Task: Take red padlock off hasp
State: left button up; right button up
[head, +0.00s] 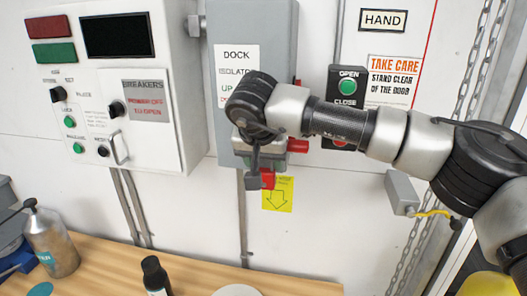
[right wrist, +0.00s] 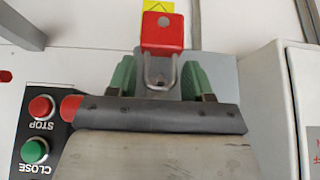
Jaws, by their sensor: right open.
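The red padlock (head: 268,178) hangs low on the front of the grey dock isolator box (head: 284,60), mostly behind my right gripper. In the right wrist view the padlock (right wrist: 162,33) shows its red body and metal shackle (right wrist: 160,72) plainly. My right gripper (right wrist: 160,80) is open, with one green-padded finger on each side of the shackle and gaps between. In the head view the right gripper (head: 257,165) is in front of the isolator's lower end. The hasp is hidden or cannot be made out. My left gripper is not in view.
The breaker panel (head: 128,85) is to the left. The open/close button box (head: 346,95) is right of the isolator, and hanging chains (head: 478,60) are farther right.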

jog(key=c, duration=0.7)
jog(key=shift+r, duration=0.1)
jog(key=shift+c, duration=0.2)
jog(key=shift+r, duration=0.15)
jog(key=shift+r+p, duration=0.5)
jog(key=shift+s, duration=0.1)
